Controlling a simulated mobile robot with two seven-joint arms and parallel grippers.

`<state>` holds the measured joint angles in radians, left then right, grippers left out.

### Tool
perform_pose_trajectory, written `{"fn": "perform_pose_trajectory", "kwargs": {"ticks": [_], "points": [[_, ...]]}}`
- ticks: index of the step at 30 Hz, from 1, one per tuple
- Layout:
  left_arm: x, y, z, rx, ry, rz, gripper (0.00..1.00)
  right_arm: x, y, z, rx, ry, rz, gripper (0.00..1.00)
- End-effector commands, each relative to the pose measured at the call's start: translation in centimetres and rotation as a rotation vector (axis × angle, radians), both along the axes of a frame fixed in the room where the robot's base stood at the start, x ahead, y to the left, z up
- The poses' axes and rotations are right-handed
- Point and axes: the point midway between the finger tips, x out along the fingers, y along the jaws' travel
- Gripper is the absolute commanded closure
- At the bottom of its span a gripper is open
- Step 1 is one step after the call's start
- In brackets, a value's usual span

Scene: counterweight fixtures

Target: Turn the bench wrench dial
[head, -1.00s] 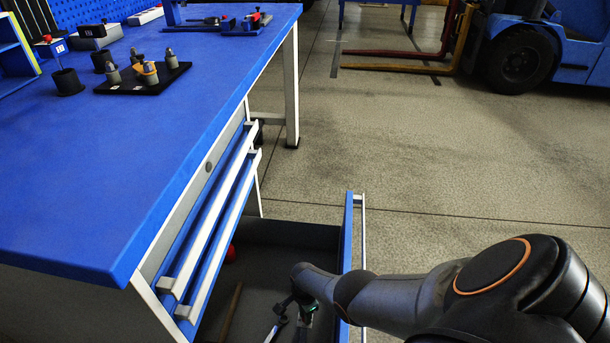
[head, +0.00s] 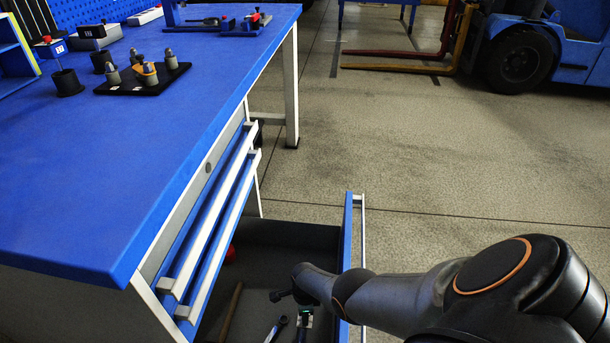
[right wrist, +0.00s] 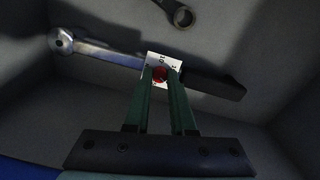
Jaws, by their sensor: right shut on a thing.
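The bench wrench (right wrist: 105,52) lies on the floor of the open drawer, with a silver shaft, a round head at the left and a black grip at the right in the right wrist view. A white label plate with black marks (right wrist: 152,61) sits on it around a small red dial (right wrist: 160,73). My right gripper (right wrist: 160,78) is shut on the red dial, its green fingers on either side of it. In the head view my right gripper (head: 304,317) reaches down into the drawer, partly hidden by my wrist. My left gripper is not in view.
The open drawer (head: 347,240) also holds a silver ring-ended tool (head: 277,328), a wooden handle (head: 230,312) and a red thing (head: 231,254). Drawer walls stand close around my arm. The blue bench top (head: 130,140) overhangs at the left. Open floor lies at right.

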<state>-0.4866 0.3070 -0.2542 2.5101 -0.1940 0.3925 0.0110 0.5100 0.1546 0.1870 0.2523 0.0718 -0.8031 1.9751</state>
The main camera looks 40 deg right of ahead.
Motion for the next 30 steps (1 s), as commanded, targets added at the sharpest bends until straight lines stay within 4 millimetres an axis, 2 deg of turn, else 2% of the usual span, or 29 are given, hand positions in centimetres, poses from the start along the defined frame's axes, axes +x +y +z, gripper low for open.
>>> {"fn": "perform_pose_trajectory", "kwargs": {"ticks": [8,9,17,25,30], "points": [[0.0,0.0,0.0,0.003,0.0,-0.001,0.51,0.0,-0.2,0.0,-0.003,0.0,0.0,1.0],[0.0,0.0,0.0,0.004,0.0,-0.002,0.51,0.0,-0.2,0.0,-0.003,0.0,0.001,0.76],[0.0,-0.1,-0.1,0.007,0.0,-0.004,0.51,0.0,-0.1,0.0,-0.001,0.0,0.001,0.47],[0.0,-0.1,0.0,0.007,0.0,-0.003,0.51,0.0,0.0,0.1,-0.001,0.001,0.001,0.47],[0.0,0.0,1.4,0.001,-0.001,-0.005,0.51,0.0,0.0,1.4,-0.001,-0.001,0.001,0.47]]}}
